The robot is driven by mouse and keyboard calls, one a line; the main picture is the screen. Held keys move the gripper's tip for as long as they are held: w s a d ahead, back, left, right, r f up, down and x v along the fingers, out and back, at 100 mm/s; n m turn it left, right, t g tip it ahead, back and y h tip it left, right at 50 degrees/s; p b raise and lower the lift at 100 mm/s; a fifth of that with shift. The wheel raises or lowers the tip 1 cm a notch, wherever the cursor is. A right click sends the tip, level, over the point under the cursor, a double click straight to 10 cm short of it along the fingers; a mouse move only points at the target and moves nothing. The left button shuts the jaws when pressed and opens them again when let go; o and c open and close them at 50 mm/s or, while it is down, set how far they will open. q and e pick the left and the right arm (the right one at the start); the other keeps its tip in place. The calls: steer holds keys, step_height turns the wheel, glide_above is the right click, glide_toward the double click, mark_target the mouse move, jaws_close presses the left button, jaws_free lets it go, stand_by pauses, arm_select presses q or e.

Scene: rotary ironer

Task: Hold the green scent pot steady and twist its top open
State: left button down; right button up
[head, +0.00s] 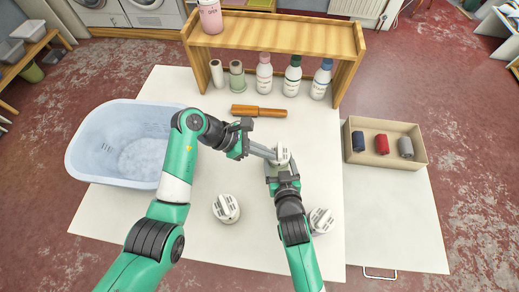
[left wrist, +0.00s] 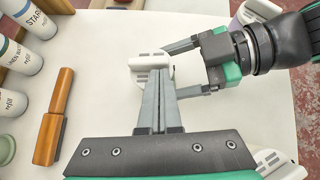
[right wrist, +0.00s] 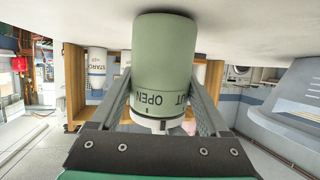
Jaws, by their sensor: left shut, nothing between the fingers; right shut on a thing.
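The green scent pot (right wrist: 165,60) fills the middle of the right wrist view, where it appears upside down, with OPEN and part of another word on its body. Its white top (head: 283,153) shows in the head view and also in the left wrist view (left wrist: 151,63). My right gripper (head: 281,165) is shut on the pot, one finger on each side. My left gripper (head: 273,155) is shut and empty, its fingertips at the side of the white top. I cannot tell whether they touch it. Most of the green body is hidden from above.
Two more white-topped things (head: 226,208) (head: 320,220) stand on the white table (head: 190,245). A wooden-handled tool (head: 259,111) lies behind my left gripper. A blue basin (head: 90,165) is at left, a tray (head: 418,163) of rolls at right, and bottles (head: 292,76) under the shelf (head: 270,32).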

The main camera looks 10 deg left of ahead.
arm_select(q)
steer(key=shift+d, duration=0.15)
arm_select(e)
steer(key=shift+s+f, duration=0.15)
steer(key=shift+f, duration=0.25)
arm_select(q)
steer(key=shift+s+d+r, duration=0.1)
steer(key=shift+s+d, duration=0.15)
steer(key=shift+d, duration=0.3)
steer(key=shift+s+d, duration=0.2)
steer(key=shift+d, duration=0.4)
arm_select(e)
steer(key=shift+o, duration=0.2)
steer(key=shift+r, duration=0.1)
arm_select(q)
steer(key=shift+s, duration=0.1)
arm_select(e)
steer(key=shift+a+r, duration=0.2)
arm_select(q)
steer(key=shift+w+a, duration=0.45)
steer(key=shift+w, duration=0.2)
arm_select(e)
steer(key=shift+o, duration=0.2)
steer(key=shift+r, duration=0.1)
arm_select(q)
steer(key=shift+w+a, duration=0.1)
steer(key=shift+a, duration=0.15)
